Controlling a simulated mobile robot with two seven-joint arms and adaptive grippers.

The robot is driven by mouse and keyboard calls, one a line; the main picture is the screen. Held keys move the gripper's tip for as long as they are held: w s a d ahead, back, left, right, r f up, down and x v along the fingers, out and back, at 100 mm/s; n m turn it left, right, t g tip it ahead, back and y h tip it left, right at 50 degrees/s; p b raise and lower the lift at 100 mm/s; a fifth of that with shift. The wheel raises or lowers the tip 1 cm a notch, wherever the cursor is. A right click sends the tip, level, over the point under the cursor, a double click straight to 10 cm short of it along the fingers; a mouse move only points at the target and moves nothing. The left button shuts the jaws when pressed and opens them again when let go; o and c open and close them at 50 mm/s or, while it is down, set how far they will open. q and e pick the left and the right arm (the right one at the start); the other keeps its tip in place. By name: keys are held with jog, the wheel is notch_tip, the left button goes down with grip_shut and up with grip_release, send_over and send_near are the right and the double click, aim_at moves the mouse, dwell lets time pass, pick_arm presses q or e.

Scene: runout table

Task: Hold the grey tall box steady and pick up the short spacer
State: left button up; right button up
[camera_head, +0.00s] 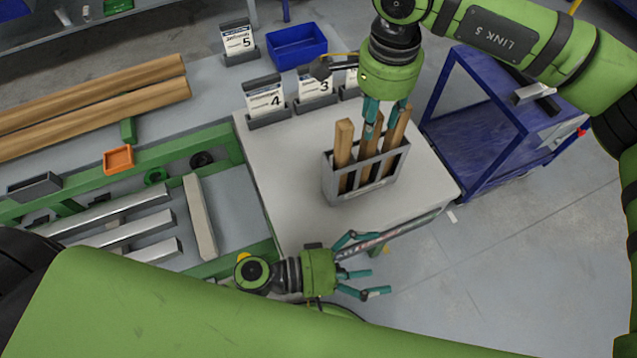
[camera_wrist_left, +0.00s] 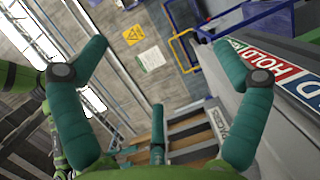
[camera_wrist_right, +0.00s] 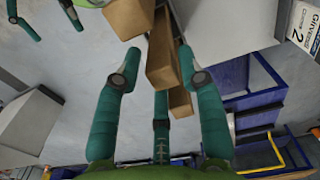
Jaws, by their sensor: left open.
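The grey tall box (camera_head: 335,187) stands upright on the pale table, with three wooden spacers (camera_head: 343,145) sticking up out of it. I cannot tell for sure which spacer is the short one, as the middle one is partly hidden by my right gripper. My right gripper (camera_head: 385,108) points down over the middle and right spacers. In the right wrist view its fingers are apart, with a spacer (camera_wrist_right: 162,55) showing between their tips. My left gripper (camera_head: 366,266) is open and empty at the table's front edge, below the box and apart from it.
The pale table (camera_head: 285,200) is clear left of the box. Number cards stand on its back edge, including card 4 (camera_head: 266,100). A blue cart (camera_head: 480,140) stands to the right. A labelled strip (camera_wrist_left: 285,75) runs along the table's front edge, close to my left gripper.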

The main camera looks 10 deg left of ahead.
aim_at(329, 185)
pick_arm(q)
jog(key=w+a+r+m+y, duration=0.1)
jog(key=w+a+m, duration=0.2)
jog(key=a+m, duration=0.1)
jog(key=w+a+r+m+t+y, duration=0.1)
jog(key=w+a+m, duration=0.3)
jog(key=m, duration=0.1)
jog(key=w+a+r+m+y, duration=0.1)
jog(key=w+a+m, duration=0.3)
jog(key=shift+w+a+r+m+t+y, duration=0.25)
jog(key=shift+a+r+m+t+y, duration=0.05)
jog(key=shift+a, duration=0.05)
jog(key=shift+w+a+m+y, duration=0.15)
jog(key=shift+m+y, duration=0.15)
jog(key=shift+m, duration=0.2)
jog(key=shift+w, duration=0.1)
jog(key=shift+w+f, duration=0.15)
jog(key=x, duration=0.6)
jog(key=shift+w+d+f, duration=0.15)
jog(key=shift+w+d, duration=0.05)
jog(key=shift+w, duration=0.05)
jog(key=c, duration=1.4)
jog(key=shift+o, duration=0.2)
jog(key=shift+s, duration=0.1)
